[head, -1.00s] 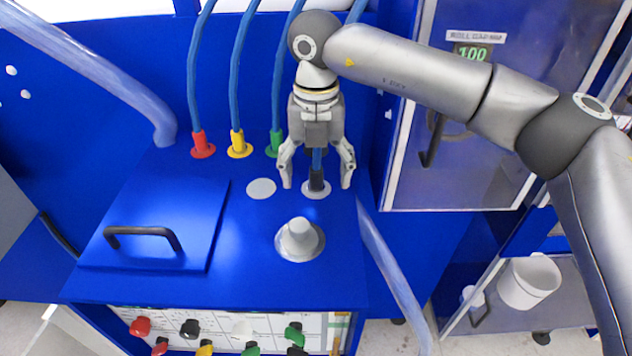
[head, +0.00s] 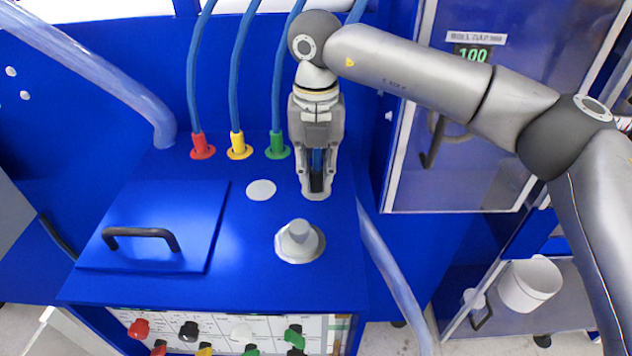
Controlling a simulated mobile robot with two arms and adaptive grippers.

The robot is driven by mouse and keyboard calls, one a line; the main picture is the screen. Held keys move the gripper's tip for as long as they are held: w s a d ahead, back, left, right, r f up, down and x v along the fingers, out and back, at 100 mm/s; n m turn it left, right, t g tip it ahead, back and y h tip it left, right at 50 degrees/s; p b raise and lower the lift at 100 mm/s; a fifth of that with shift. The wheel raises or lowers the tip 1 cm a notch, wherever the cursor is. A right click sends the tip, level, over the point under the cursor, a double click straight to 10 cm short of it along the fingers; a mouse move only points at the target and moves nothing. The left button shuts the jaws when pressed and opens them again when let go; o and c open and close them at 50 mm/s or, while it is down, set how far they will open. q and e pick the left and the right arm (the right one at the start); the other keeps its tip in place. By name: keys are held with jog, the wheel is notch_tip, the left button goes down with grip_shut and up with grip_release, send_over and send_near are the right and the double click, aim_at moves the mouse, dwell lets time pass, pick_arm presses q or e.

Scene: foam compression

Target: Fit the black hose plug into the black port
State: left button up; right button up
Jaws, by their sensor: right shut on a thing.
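The black hose plug (head: 316,182) stands upright at the end of a blue hose, on a light grey round plate on the blue machine top. My right gripper (head: 316,188) comes down over it from above and is shut on it, one finger on each side. The fingers hide much of the plug and most of the plate under it, so I cannot tell how deep the plug sits. I cannot make out a separate black port. My left gripper is not in view.
Red (head: 202,147), yellow (head: 239,147) and green (head: 277,147) hose plugs stand in a row to the left. A flat grey disc (head: 261,190) and a grey knob (head: 299,240) are close by. A black-handled lid (head: 150,225) lies at the left.

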aim_at(317, 169)
grip_shut()
jog(key=shift+r, duration=0.15)
jog(key=shift+r+p, duration=1.2)
jog(key=shift+r, duration=1.1)
